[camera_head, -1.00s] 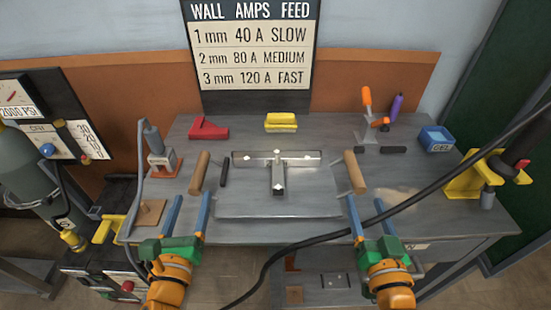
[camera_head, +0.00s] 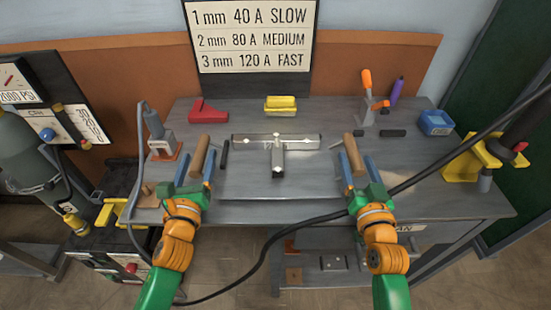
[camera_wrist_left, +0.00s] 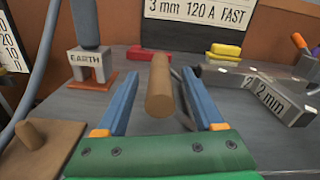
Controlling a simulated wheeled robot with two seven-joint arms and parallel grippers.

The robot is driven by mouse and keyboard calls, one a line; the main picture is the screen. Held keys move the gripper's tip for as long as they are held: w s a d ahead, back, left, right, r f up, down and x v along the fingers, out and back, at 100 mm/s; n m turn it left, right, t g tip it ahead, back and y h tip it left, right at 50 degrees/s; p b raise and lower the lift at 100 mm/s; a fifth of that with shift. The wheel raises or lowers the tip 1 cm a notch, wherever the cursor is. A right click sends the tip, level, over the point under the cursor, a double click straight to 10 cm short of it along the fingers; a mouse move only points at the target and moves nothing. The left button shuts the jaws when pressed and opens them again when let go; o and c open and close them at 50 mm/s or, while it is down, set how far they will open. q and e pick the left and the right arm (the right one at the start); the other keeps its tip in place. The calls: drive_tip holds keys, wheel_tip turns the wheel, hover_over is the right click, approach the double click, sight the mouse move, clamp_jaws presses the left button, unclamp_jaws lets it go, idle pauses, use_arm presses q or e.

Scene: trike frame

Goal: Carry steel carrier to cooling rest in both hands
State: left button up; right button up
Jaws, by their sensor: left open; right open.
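The steel carrier (camera_head: 245,182) is a flat grey tray on the bench, with a brown wooden handle at each side. A T-shaped steel piece (camera_head: 277,158) lies on it. My left gripper (camera_head: 195,168) is open at the left handle (camera_head: 201,153). In the left wrist view that handle (camera_wrist_left: 160,88) stands between the blue fingers, with gaps on both sides. My right gripper (camera_head: 359,166) is open at the right handle (camera_head: 351,146); whether its fingers straddle the handle is hard to tell. I cannot tell which thing is the cooling rest.
A black cable (camera_head: 437,172) crosses the right side, passing close to my right gripper. An earth clamp stand (camera_head: 163,150) is left of the left handle. A red block (camera_head: 207,112), yellow block (camera_head: 280,104) and blue box (camera_head: 435,122) stand at the back.

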use_arm(q)
clamp_jaws()
use_arm(e)
clamp_jaws()
idle(1.1)
